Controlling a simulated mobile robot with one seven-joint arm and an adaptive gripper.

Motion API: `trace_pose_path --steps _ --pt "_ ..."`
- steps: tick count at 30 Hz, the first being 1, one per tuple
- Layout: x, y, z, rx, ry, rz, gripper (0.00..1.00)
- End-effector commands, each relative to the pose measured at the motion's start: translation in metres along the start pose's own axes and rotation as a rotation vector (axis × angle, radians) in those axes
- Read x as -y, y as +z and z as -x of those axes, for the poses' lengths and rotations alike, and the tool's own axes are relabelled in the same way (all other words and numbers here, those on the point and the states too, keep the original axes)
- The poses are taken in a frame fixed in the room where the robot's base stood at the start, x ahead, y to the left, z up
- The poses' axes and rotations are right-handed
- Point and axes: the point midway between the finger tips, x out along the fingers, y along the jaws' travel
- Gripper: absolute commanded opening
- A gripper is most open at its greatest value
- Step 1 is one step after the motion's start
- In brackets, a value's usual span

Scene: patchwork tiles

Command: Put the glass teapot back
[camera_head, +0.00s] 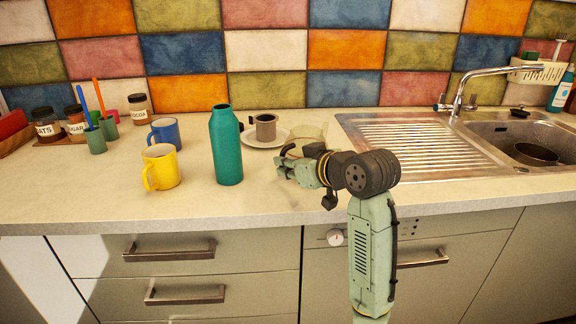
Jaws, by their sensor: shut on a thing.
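The glass teapot (310,133) is clear and faint on the counter, just behind my gripper, between the saucer and the sink's drainboard. Its dark handle (287,150) shows at its left front. My gripper (287,168) is low over the counter at the teapot's near side, shut on the teapot, seemingly at the handle. My wrist and fingers hide the teapot's lower part, so I cannot tell whether it touches the counter.
A teal bottle (226,146) stands left of my gripper. Yellow (161,168) and blue (167,133) mugs stand further left. The drainboard (415,142) lies right. The front counter is clear.

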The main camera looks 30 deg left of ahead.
Motion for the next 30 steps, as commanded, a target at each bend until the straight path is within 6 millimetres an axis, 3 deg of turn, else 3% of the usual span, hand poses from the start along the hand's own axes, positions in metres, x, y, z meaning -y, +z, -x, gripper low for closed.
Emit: trace_pose_path --steps 14,15,23,30 --pt "0.0006 0.0109 -0.0039 -0.004 0.001 0.003 0.0" --pt "0.0006 0.0114 -0.0042 -0.002 0.001 0.001 0.12" --pt "0.0006 0.011 -0.004 -0.002 0.001 0.001 0.29" --pt "0.0006 0.0109 -0.004 -0.002 0.001 0.001 0.3"
